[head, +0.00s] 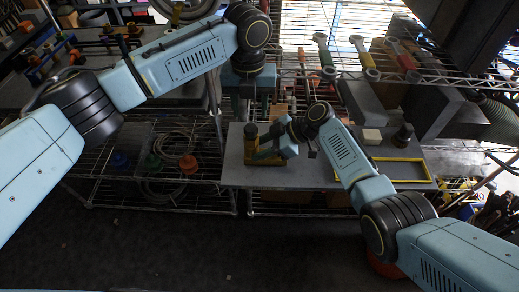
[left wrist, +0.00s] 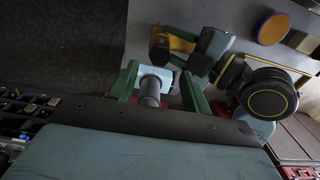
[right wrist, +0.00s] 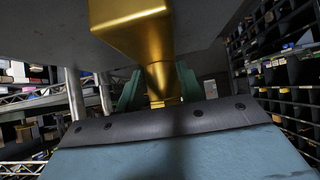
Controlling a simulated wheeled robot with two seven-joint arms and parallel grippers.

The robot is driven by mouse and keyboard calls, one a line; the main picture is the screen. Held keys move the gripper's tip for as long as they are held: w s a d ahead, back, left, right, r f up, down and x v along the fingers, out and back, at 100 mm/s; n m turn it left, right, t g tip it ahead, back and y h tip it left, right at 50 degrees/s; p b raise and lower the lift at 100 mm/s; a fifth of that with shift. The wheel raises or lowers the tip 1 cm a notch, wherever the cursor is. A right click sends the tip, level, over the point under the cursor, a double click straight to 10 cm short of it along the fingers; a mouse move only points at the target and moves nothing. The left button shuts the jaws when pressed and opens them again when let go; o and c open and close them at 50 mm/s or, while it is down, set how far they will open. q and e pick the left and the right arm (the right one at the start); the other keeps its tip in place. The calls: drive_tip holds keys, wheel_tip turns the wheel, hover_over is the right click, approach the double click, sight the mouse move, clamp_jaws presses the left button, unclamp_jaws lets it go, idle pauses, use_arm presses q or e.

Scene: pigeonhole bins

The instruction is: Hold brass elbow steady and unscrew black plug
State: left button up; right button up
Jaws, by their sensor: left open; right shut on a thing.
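The brass elbow (head: 264,159) stands near the left end of the grey bench top. My right gripper (head: 283,146) reaches it from the right and is shut on its narrow neck. In the right wrist view the brass body (right wrist: 130,25) tapers into the neck between the green fingers. A dark piece (head: 250,130), apparently the black plug, shows at the elbow's upper left. My left gripper (head: 246,108) is above it, pointing down, with its fingers (left wrist: 160,70) apart. A dark cylinder (left wrist: 150,92) shows between them; I cannot tell if it is the plug or whether they touch it.
A wire shelf with wrenches (head: 362,55) hangs behind and above. A wire rack (head: 150,190) stands left of the bench.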

sight(251, 127)
use_arm(q)
drive_tip(key=shift+f, duration=3.05)
